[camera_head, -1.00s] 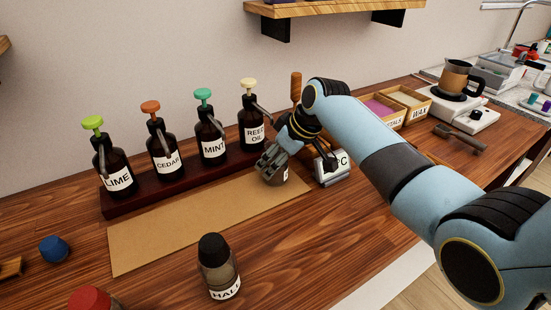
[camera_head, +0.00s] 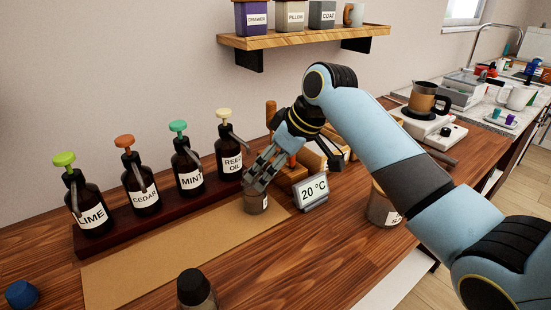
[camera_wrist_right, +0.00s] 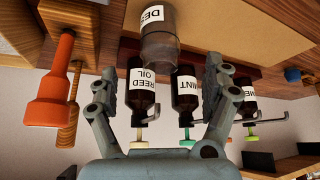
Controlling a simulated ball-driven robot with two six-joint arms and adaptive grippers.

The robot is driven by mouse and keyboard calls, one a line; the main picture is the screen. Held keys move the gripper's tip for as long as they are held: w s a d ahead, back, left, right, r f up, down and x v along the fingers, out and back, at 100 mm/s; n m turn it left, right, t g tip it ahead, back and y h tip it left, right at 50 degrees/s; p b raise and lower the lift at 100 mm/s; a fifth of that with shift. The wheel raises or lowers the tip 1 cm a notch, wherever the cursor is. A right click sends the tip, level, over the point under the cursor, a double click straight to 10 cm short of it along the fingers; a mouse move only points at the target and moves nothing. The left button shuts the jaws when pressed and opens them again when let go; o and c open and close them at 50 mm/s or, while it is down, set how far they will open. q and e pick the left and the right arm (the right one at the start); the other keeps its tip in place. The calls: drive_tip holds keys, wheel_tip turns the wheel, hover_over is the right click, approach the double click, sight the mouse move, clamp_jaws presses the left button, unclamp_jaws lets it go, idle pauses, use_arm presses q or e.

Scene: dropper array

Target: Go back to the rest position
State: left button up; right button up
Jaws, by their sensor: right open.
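My right gripper (camera_head: 262,172) is open, with its fingers just above and behind a small brown glass jar (camera_head: 256,204) on the right end of the tan mat (camera_head: 160,252). In the right wrist view the jar (camera_wrist_right: 160,48) with a partly readable label lies beyond the spread fingers (camera_wrist_right: 160,95), with nothing held between them. My left gripper is not in view.
Pump bottles LIME (camera_head: 90,215), CEDAR (camera_head: 143,197), MINT (camera_head: 188,180) and REED OIL (camera_head: 231,163) stand on a dark rack behind the mat. A temperature display (camera_head: 312,195) stands close right of the jar. A dark-capped bottle (camera_head: 196,290) stands in front.

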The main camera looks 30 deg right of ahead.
drive_tip(key=s+d+f+m+g+h, duration=0.1)
drive_tip(key=s+f+m+h, duration=0.15)
drive_tip(key=s, duration=1.35)
drive_tip(key=s+d+f+m+g+h, duration=0.1)
drive_tip(key=s+d+m+h, duration=0.15)
drive_tip(key=s, duration=1.25)
wheel_tip(320, 180, down, 34)
drive_tip(key=s+d+g+y+b, duration=0.1)
drive_tip(key=s+d+b, duration=0.1)
drive_tip(key=b, duration=0.6)
drive_tip(key=s+f+g+b, duration=0.1)
drive_tip(key=s+f+b, duration=0.5)
drive_tip(key=s+f, duration=1.2)
wheel_tip(320, 180, down, 3)
drive_tip(key=shift+s+d+f+m, duration=0.1)
drive_tip(key=shift+s+d+m, duration=0.2)
drive_tip(key=shift+m, duration=0.1)
